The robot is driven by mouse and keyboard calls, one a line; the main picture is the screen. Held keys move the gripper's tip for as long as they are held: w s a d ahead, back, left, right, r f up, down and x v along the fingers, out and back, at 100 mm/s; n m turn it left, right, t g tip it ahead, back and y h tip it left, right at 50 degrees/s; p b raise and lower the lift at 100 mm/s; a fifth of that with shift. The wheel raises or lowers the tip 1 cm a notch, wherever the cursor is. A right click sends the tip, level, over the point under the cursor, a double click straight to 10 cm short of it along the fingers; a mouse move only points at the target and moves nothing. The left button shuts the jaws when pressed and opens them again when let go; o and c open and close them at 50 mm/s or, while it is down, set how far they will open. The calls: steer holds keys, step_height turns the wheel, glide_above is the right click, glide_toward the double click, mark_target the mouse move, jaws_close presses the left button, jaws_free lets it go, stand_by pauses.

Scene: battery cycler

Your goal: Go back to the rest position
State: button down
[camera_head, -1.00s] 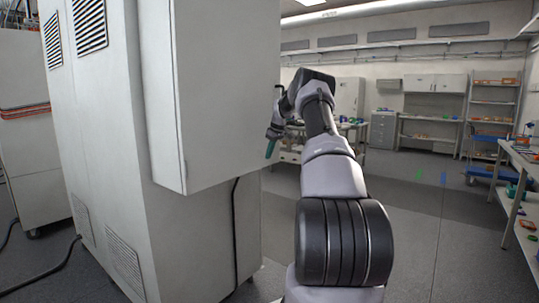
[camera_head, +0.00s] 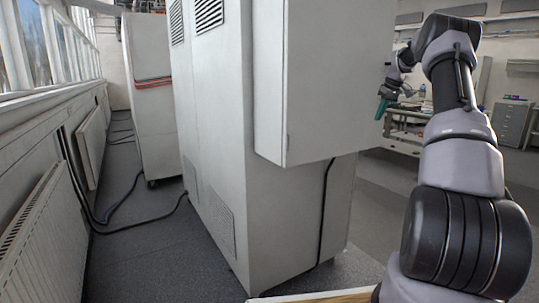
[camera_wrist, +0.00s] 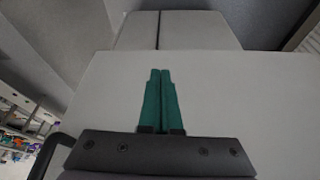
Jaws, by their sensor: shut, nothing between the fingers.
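My gripper (camera_head: 382,107) is at the end of my raised arm, right of the tall grey cabinet (camera_head: 225,120) in the head view. Its green fingers point down. In the wrist view my gripper (camera_wrist: 160,75) shows its two green fingers closed together with nothing between them. A pale flat panel (camera_wrist: 240,95) fills much of the wrist view behind the fingers. I cannot tell how far the fingers are from it.
The grey cabinet stands close in front, with a protruding box (camera_head: 325,80) on its side. A second cabinet (camera_head: 150,100) stands further left. Radiators (camera_head: 30,235) line the window wall. Black cables (camera_head: 110,210) lie on the floor. A wooden edge (camera_head: 320,297) shows at the bottom.

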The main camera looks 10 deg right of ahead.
steer(key=s+a+r+m, duration=0.1)
steer(key=s+a+r, duration=0.4)
steer(key=a+r, duration=0.3)
steer(key=s+a+r+m, duration=0.1)
steer(key=s+a+r, duration=0.45)
steer(key=a, duration=0.35)
steer(key=s+a+r+m+t, duration=0.1)
steer(key=s+a+r, duration=0.1)
steer(key=s+a, duration=0.45)
steer(key=s+a+r+m+t, duration=0.1)
steer(key=s+a, duration=0.2)
steer(key=s, duration=0.6)
steer(key=s+a+f+m, duration=0.2)
steer(key=s+a+f, duration=0.1)
steer(key=s, duration=0.8)
steer(key=s+a+f+m+t, duration=0.1)
steer(key=s+a+f, duration=0.2)
steer(key=s, duration=0.7)
steer(key=shift+s+a+f+m+y, duration=0.15)
steer(key=shift+s+f+m+y, duration=0.25)
steer(key=shift+f, duration=0.1)
steer(key=shift+w, duration=0.1)
